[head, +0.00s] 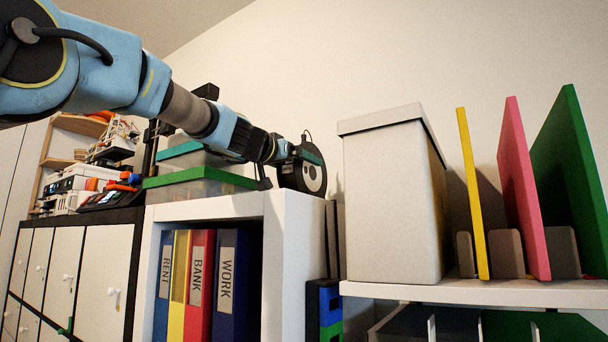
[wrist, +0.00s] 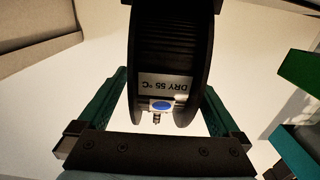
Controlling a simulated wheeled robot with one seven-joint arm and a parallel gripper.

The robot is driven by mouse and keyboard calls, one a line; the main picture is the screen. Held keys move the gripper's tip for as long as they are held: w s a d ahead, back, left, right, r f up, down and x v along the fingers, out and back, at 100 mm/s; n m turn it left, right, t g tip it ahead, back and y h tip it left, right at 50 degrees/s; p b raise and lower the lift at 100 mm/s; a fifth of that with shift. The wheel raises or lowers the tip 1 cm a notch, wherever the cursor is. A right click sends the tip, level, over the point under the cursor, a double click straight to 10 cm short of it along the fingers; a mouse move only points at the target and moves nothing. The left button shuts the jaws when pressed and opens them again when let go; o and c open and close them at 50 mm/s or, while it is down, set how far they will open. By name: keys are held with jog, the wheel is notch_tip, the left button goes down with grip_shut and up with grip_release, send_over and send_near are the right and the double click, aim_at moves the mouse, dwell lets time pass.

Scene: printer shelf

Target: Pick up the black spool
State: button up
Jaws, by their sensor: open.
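The black spool (head: 312,178) stands upright on top of the white binder shelf, near its right edge, in the head view. In the wrist view the spool (wrist: 176,45) fills the upper middle, with an upside-down white label reading "DRY 55 °C" and a blue oval mark below it. My gripper (head: 290,152) reaches in from the left at the spool in the head view. In the wrist view my gripper (wrist: 178,78) is open, with one teal-padded finger on each side of the spool. Gaps show between the fingers and the spool, so I see no grip on it.
Clear boxes with green lids (head: 200,181) stand left of the spool on the white shelf (head: 297,225). A grey lidded box (head: 390,205) stands to the right, beside yellow, pink and green upright panels (head: 525,185). Binders (head: 199,280) fill the compartment below.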

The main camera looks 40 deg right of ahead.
jog(key=shift+x, duration=1.45)
jog(key=shift+w+a, duration=0.1)
jog(key=shift+c, duration=0.2)
grip_shut()
jog(key=shift+r, duration=0.1)
